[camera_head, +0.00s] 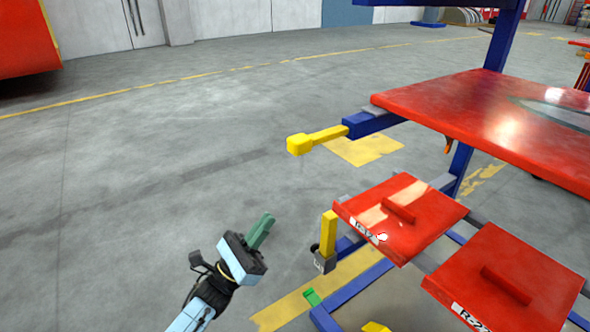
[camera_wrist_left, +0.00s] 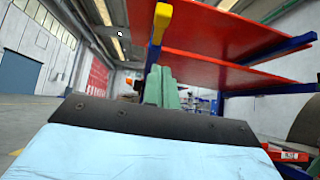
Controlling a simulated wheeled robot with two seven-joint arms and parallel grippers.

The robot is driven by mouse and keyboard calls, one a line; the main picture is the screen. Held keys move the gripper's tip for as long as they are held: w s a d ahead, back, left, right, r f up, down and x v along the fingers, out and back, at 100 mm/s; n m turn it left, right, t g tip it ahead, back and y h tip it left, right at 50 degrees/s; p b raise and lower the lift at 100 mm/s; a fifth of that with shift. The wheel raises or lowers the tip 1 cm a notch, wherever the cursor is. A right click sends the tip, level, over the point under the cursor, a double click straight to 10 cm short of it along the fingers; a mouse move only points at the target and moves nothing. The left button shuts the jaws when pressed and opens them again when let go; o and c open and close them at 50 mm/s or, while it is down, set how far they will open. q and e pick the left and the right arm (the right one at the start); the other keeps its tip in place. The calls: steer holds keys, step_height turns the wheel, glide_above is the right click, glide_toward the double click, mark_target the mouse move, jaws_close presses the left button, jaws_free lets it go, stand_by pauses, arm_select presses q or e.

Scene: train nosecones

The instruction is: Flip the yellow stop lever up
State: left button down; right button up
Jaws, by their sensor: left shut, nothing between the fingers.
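A yellow stop lever (camera_head: 318,140) with a blocky end sticks out about level from the end of a blue beam (camera_head: 372,124) at the upper red shelf. It also shows in the left wrist view as a yellow-tipped bar (camera_wrist_left: 161,20) above and beyond the fingers. A second yellow bar (camera_head: 328,233) stands upright at the lower level. My left gripper (camera_head: 262,229) has green fingers that are shut and empty. It is below and to the left of the level lever, apart from it. The fingers also show in the left wrist view (camera_wrist_left: 160,86). My right gripper is not in view.
The rack's upper red shelf (camera_head: 480,115) overhangs on the right. Two red panels with handles, a near one (camera_head: 505,275) and a farther one (camera_head: 425,197), lie lower. A blue post (camera_head: 503,35) rises behind. The grey floor (camera_head: 170,150) left of the rack is clear.

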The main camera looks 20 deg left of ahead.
arm_select(q)
steer(key=shift+s, duration=0.1)
steer(key=shift+r, duration=0.1)
glide_toward(320, 138)
steer(key=shift+w+r, duration=0.7)
steer(key=shift+r, duration=0.15)
steer(key=shift+d, duration=0.1)
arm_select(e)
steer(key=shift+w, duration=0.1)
arm_select(q)
steer(key=shift+r, duration=0.1)
